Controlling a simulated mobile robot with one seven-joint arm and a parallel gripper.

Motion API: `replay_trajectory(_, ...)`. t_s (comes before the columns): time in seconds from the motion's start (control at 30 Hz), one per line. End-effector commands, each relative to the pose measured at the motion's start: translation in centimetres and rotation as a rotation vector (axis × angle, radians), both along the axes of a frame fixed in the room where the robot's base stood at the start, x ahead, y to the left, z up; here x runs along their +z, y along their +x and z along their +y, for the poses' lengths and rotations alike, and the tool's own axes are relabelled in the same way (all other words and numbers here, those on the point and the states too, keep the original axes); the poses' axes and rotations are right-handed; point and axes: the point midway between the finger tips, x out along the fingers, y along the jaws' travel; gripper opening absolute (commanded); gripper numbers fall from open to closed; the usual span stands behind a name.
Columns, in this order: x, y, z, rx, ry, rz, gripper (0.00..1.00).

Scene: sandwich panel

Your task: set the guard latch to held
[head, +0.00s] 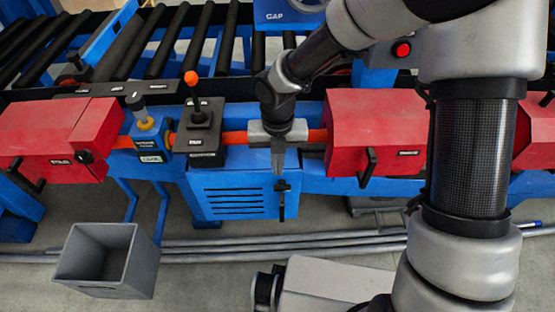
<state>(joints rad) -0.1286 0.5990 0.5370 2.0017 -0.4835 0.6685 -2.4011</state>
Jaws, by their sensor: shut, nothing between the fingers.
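My gripper (278,168) is shut and empty, with its fingers pointing down in front of the blue cabinet's top edge. Just below its tips, a black upright handle (282,203) sits on the right side of the blue cabinet door. I cannot tell whether the tips touch it. A dark knob (85,157) sits on the front of the left red guard (45,130), beside a small label too small to read surely. I cannot tell for certain which part is the guard latch, or its setting. My gripper is well to the right of the dark knob.
A black lever with an orange ball (191,78) stands on a dark box left of my gripper. The middle red guard (375,125) has a black handle (368,167). A grey bin (108,260) stands on the floor at lower left. Pipes (200,247) lie along the floor.

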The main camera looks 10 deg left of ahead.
Motion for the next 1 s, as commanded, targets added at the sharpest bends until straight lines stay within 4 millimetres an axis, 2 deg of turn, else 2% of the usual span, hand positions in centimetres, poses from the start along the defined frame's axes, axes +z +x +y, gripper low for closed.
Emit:
replay_trajectory(0.03,-1.7,-0.1,0.1,0.003,0.000,0.002,0.00)
replay_trajectory(0.2,-4.9,-0.1,0.0,0.001,-0.001,0.001,0.00)
replay_trajectory(0.4,-7.1,0.0,0.0,0.001,0.000,0.000,0.00)
replay_trajectory(1.0,-7.6,0.0,0.1,0.002,-0.011,-0.004,0.00)
